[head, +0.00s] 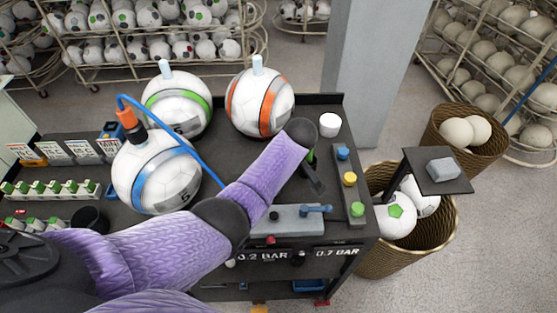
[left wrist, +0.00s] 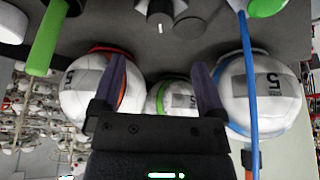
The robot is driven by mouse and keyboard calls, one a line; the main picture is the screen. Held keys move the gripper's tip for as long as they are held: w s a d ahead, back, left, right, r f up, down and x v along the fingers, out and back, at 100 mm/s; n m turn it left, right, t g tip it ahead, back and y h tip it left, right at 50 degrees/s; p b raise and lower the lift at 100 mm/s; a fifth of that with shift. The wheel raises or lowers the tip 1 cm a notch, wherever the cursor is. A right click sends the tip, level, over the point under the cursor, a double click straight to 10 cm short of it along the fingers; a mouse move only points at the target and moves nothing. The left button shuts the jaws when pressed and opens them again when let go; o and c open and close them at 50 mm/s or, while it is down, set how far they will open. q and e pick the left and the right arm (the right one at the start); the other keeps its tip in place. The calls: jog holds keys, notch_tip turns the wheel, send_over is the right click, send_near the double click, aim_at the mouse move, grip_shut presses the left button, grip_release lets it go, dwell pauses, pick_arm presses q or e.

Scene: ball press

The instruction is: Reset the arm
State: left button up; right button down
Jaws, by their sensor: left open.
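My left arm, in a purple sleeve, reaches across the bench in the head view. Its gripper (head: 313,178) hangs over the right part of the bench, left of the coloured buttons. In the left wrist view the gripper (left wrist: 160,80) has its two fingers spread, with nothing held between them. Behind them sit the orange-banded ball (left wrist: 85,90), the green-banded ball (left wrist: 172,100) and the blue-banded ball (left wrist: 265,95). In the head view the orange-banded ball (head: 260,102) is apart from the gripper. My right gripper is out of view.
A blue hose runs from an orange connector (head: 127,118) on the blue-banded ball (head: 157,178) to behind my arm. A blue lever (head: 316,209), button panel (head: 350,179) and white cylinder (head: 330,124) are near the gripper. Ball baskets (head: 400,262) stand right of the bench.

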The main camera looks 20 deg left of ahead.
pick_arm(q)
jog(key=s+f+m, duration=0.1)
jog(key=s, duration=0.1)
jog(key=s+f+m, duration=0.1)
jog(key=s, duration=0.1)
jog(key=s+d+f+m+h, duration=0.1)
jog(key=s, duration=0.1)
jog(key=s+d+r+m+t+h, duration=0.1)
jog(key=s+r+m+h, duration=0.15)
jog(key=s+m, duration=0.55)
jog(key=s+d+r+m+h, duration=0.1)
jog(key=s+r+m, duration=0.25)
jog(key=s, duration=0.75)
jog(key=s+f+g+b, duration=0.1)
jog(key=s+f+b, duration=0.2)
jog(key=f+b, duration=2.25)
jog(key=s+a+f, duration=0.1)
jog(key=s+f, duration=0.3)
jog(key=f, duration=0.6)
jog(key=s+a+f+g+b, duration=0.1)
jog(key=s+f, duration=0.4)
jog(key=f, duration=0.5)
jog(key=s+a+f, duration=0.1)
jog(key=s+f, duration=0.3)
jog(key=f, duration=0.6)
jog(key=shift+s+f+g+y, duration=0.2)
jog(key=shift+g+y, duration=0.1)
jog(key=shift+y, duration=0.15)
